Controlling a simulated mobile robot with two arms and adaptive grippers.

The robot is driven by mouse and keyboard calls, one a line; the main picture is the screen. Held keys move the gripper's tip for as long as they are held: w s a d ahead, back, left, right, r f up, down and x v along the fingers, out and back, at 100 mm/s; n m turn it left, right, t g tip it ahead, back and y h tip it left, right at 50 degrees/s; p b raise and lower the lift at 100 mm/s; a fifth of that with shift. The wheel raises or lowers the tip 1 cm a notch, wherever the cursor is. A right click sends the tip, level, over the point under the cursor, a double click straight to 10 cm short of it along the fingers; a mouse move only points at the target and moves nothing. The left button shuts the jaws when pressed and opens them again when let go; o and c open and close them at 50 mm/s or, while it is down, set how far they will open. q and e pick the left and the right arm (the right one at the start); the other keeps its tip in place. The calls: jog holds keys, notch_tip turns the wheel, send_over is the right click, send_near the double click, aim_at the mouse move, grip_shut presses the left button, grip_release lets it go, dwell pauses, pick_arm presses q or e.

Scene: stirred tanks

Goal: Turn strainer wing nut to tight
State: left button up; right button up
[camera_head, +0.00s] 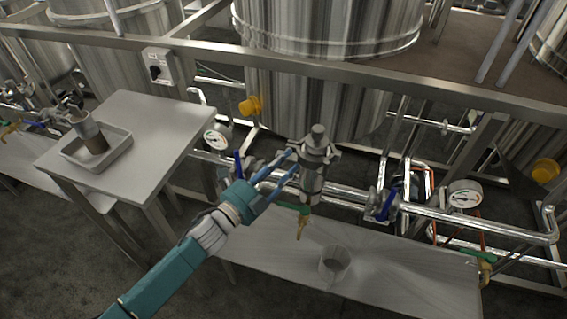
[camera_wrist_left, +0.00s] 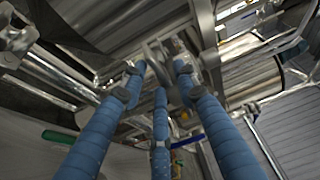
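The strainer (camera_head: 315,160) is a steel body with a round grey cap, standing upright on the pipe line at the middle of the head view. Its wing nut cannot be made out clearly. My left gripper (camera_head: 290,163) has blue fingers and reaches from the lower left to the strainer's left side. Whether the tips touch anything cannot be told. My right gripper is in neither view.
Blue-handled valves (camera_head: 381,205) and a pressure gauge (camera_head: 464,197) sit along the pipe to the right. A green-handled brass tap (camera_head: 301,226) hangs below the strainer. A cup (camera_head: 334,264) stands on the low bench (camera_head: 400,285). A side table (camera_head: 165,125) holds a tray (camera_head: 69,154).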

pick_arm(q)
grip_shut()
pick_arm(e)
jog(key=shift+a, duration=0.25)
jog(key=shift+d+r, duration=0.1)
pick_arm(q)
jog(key=m+y+p, duration=0.2)
jog(key=m+p, duration=0.2)
jog(key=p, duration=0.2)
jog(key=m+y+p, duration=0.3)
jog(key=m+p, duration=0.2)
jog(key=p, duration=0.2)
jog(key=m+g+y+p, duration=0.1)
jog(key=m+y+p, duration=0.1)
jog(key=m+p, duration=0.2)
jog(key=shift+a+r+m+p, duration=0.15)
jog(key=shift+r+m+p, duration=0.2)
jog(key=shift+p, duration=1.35)
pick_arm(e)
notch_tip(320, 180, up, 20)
pick_arm(q)
jog(key=shift+f+y, duration=0.1)
jog(key=shift+y, duration=0.2)
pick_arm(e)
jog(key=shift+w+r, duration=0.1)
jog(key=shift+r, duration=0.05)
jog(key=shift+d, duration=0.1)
